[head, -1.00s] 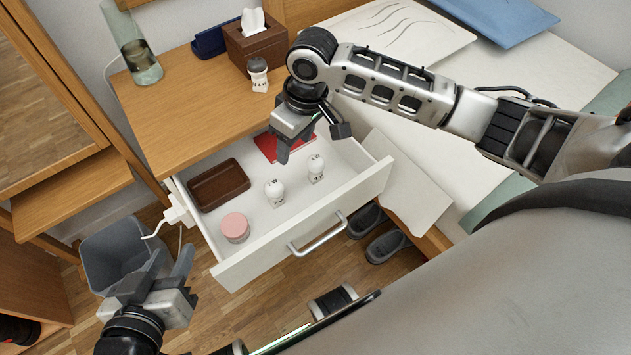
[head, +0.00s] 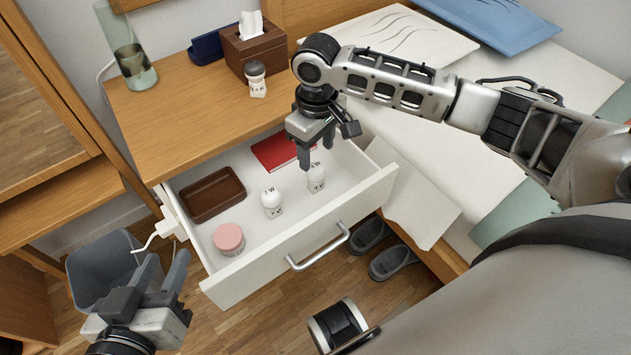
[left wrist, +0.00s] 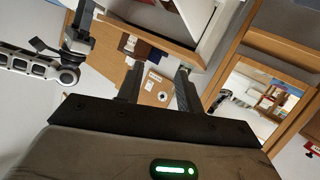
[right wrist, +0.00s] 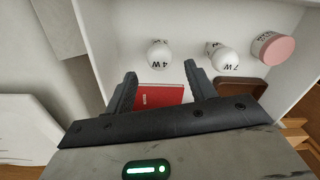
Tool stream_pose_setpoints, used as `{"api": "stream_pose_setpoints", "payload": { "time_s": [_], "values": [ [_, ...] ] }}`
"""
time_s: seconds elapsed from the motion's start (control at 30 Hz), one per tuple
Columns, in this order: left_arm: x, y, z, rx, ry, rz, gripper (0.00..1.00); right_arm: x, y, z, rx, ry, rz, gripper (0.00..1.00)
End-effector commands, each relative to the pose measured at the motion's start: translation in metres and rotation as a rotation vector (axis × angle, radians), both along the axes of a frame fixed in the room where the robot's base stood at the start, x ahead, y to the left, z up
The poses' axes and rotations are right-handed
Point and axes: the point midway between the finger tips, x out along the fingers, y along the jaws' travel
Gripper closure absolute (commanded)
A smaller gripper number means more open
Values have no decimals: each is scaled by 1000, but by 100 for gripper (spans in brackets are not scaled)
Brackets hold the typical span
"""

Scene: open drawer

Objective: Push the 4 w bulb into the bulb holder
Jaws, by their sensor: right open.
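The white 4 W bulb (head: 316,178) stands upright in the open drawer; its label is readable in the right wrist view (right wrist: 159,55). The white 7 W bulb (head: 271,203) stands beside it, also seen in the right wrist view (right wrist: 221,56). A small white item with a grey-black top (head: 256,79), possibly the bulb holder, stands on the cabinet top; its label is too small to read. My right gripper (head: 318,152) is open and empty just above the 4 W bulb, which lies beyond its fingertips (right wrist: 160,73). My left gripper (head: 166,264) is open and empty, low outside the drawer.
The drawer (head: 345,215) also holds a brown tray (head: 212,194), a pink-lidded jar (head: 229,239) and a red book (head: 277,151). A tissue box (head: 255,43) and glass vase (head: 134,68) stand on the cabinet top. A grey bin (head: 95,268) is near my left gripper.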

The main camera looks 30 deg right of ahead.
Motion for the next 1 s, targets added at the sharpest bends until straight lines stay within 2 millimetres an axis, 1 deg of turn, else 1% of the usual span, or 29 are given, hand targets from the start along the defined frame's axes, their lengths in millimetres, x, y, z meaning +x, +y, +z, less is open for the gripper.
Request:
{"api": "stream_pose_setpoints", "payload": {
  "time_s": [0.03,0.1,0.2,0.33,0.5,0.67,0.73,0.8,0.9,1.0],
  "values": [
    [-1,-1,-4,-15,-11,-2,64,0,0,-16,-1,2,0,45],
    [0,-2,0,-37,-27,0,64,0,0,-28,-1,1,-1,45],
    [-1,-4,1,-72,-28,-3,64,0,0,-41,-1,-1,-1,45],
    [-1,-6,5,-95,-30,-4,64,0,0,-47,-1,-1,0,45],
    [2,-6,13,-103,-45,-4,64,0,0,-47,0,-1,0,45],
    [4,-7,13,-105,-50,-3,64,0,0,-48,0,-1,0,45],
    [3,-7,7,-114,-46,-3,64,1,0,-56,0,-1,0,45],
    [4,-10,4,-153,-43,-2,64,2,0,-68,-1,-1,0,45],
    [5,-14,11,-227,-60,-6,64,4,0,-85,-1,0,0,45],
    [5,-15,15,-262,-63,-9,64,3,0,-95,-1,0,1,45]
  ]
}}
